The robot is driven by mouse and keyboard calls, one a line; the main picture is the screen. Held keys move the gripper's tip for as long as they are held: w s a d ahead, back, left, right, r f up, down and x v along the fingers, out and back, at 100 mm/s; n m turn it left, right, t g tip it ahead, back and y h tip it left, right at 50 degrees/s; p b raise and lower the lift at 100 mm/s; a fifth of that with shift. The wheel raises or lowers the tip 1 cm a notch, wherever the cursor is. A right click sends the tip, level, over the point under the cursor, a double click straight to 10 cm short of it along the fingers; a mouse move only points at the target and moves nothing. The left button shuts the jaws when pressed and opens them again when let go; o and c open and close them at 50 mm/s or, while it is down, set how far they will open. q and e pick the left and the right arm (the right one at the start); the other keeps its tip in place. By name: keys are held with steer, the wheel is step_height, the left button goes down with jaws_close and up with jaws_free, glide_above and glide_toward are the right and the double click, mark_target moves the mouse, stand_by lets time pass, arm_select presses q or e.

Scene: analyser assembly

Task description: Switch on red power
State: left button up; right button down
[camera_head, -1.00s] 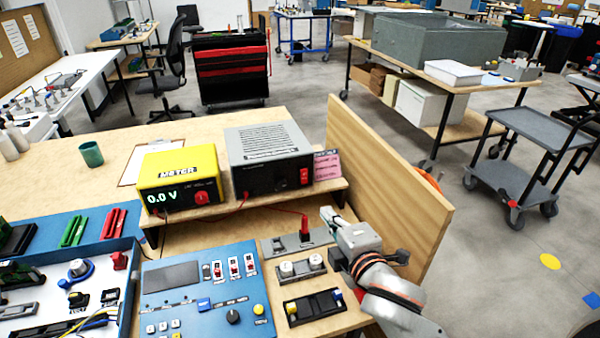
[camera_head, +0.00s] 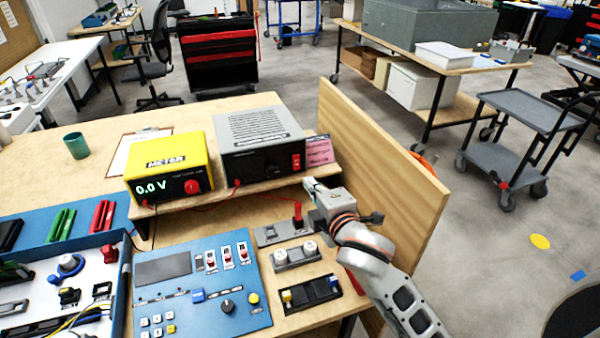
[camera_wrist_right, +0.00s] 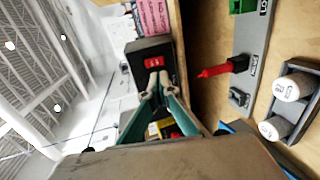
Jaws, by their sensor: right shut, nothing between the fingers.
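The red power switch (camera_head: 296,161) is at the right end of the black front of the power supply (camera_head: 262,130), which has a grey vented top. In the right wrist view the switch (camera_wrist_right: 153,62) lies just ahead of my fingertips. My right gripper (camera_head: 309,183) is shut and empty, just below and in front of the switch. In the wrist view its two fingers (camera_wrist_right: 155,82) meet close to the switch; I cannot tell whether they touch it. My left gripper is not in view.
A yellow meter (camera_head: 170,165) reading 0.0 V stands left of the supply. A red plug (camera_head: 297,213) stands below my gripper, with a red lead nearby. A pink note (camera_head: 318,150) and a wooden panel (camera_head: 385,170) are on the right. A blue control panel (camera_head: 195,285) is in front.

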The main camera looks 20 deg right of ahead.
mark_target(297, 167)
steer(key=x, duration=0.7)
steer(key=shift+w+b, duration=0.1)
steer(key=shift+b, duration=0.3)
steer(key=shift+w+f, duration=0.1)
steer(key=shift+w, duration=0.45)
steer(key=shift+w+f+t, duration=0.15)
steer(key=shift+f+t, duration=0.1)
steer(key=shift+t, duration=0.15)
steer(key=shift+w+f, duration=0.1)
steer(key=shift+f, duration=0.05)
steer(key=shift+w, duration=0.1)
